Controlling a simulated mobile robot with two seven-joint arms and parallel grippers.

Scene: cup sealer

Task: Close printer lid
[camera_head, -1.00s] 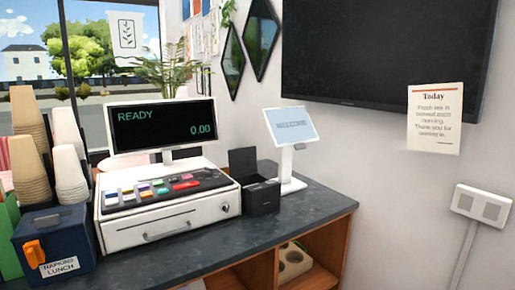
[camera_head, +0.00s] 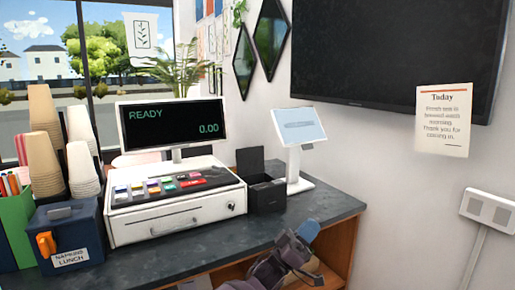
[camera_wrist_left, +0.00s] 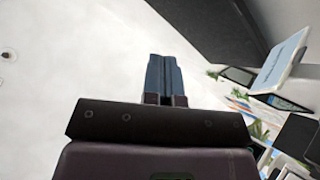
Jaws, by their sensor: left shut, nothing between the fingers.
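The printer (camera_head: 267,194) is a small black box on the dark counter, between the cash register and the tablet stand. Its lid (camera_head: 250,161) stands open, upright at the back. My left gripper (camera_head: 308,230) is at the counter's front right edge, in front of and below the printer, apart from it. In the left wrist view my left gripper (camera_wrist_left: 162,75) shows its fingers together with nothing between them. A dark panel edge, maybe the printer lid (camera_wrist_left: 300,137), shows at the right of that view. My right gripper is not in view.
The white cash register (camera_head: 175,207) stands left of the printer, and the tablet stand (camera_head: 297,160) stands close on its right. Cup stacks (camera_head: 45,140) and a blue napkin box (camera_head: 70,235) are at the far left. Open shelves lie under the counter (camera_head: 200,247).

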